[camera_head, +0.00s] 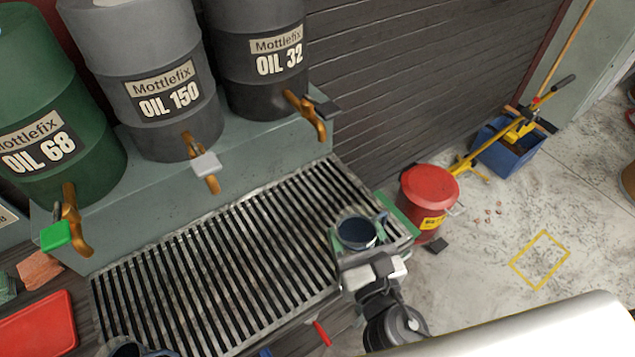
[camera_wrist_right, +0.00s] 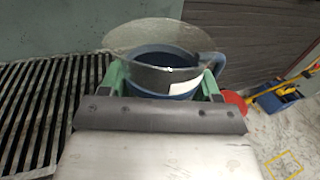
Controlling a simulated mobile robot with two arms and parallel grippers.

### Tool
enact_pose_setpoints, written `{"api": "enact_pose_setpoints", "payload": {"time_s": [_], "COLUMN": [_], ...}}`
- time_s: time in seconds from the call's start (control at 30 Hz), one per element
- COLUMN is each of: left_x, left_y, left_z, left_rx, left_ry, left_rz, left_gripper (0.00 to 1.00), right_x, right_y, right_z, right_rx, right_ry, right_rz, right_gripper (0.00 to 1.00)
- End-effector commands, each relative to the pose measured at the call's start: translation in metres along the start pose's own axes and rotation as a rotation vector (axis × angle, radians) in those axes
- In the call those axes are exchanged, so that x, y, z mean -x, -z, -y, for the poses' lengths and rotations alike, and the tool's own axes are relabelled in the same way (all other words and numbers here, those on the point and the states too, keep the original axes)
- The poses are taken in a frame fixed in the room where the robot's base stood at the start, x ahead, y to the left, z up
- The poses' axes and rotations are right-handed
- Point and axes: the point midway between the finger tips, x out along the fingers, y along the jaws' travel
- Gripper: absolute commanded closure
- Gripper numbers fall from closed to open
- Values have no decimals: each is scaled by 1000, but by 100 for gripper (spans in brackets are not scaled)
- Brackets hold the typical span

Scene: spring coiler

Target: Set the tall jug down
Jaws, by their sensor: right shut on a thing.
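The tall jug (camera_head: 357,232) is a blue-grey vessel with a wide flared rim and a side handle. It is over the right end of the slatted drip grate (camera_head: 215,285). My right gripper (camera_head: 362,240) is shut on it; in the right wrist view, the green fingers (camera_wrist_right: 163,85) flank the jug (camera_wrist_right: 150,42), which looks upright. The jug's base is hidden, so I cannot tell whether it touches the grate. My left gripper is not in view.
Green, grey and black oil drums (camera_head: 165,85) with taps stand on a ledge behind the grate. Another dark jug (camera_head: 128,349) is cut off at the lower left. A red lidded can (camera_head: 428,195) stands right of the grate. Much of the grate's middle is bare.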

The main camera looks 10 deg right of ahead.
Motion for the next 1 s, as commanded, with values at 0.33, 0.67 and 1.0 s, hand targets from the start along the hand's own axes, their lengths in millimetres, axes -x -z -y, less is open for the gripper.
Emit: {"api": "enact_pose_setpoints", "payload": {"time_s": [0.33,0.67,1.0], "left_x": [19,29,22], "left_y": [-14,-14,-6], "left_z": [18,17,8], "left_rx": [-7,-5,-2], "left_ry": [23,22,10], "left_rz": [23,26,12], "left_gripper": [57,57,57], "right_x": [-66,-151,-176], "right_y": [-6,-4,14], "right_z": [-2,-1,-1], "right_rx": [0,-1,-3], "right_ry": [10,9,8], "right_rz": [6,4,-2], "right_gripper": [69,69,69]}}
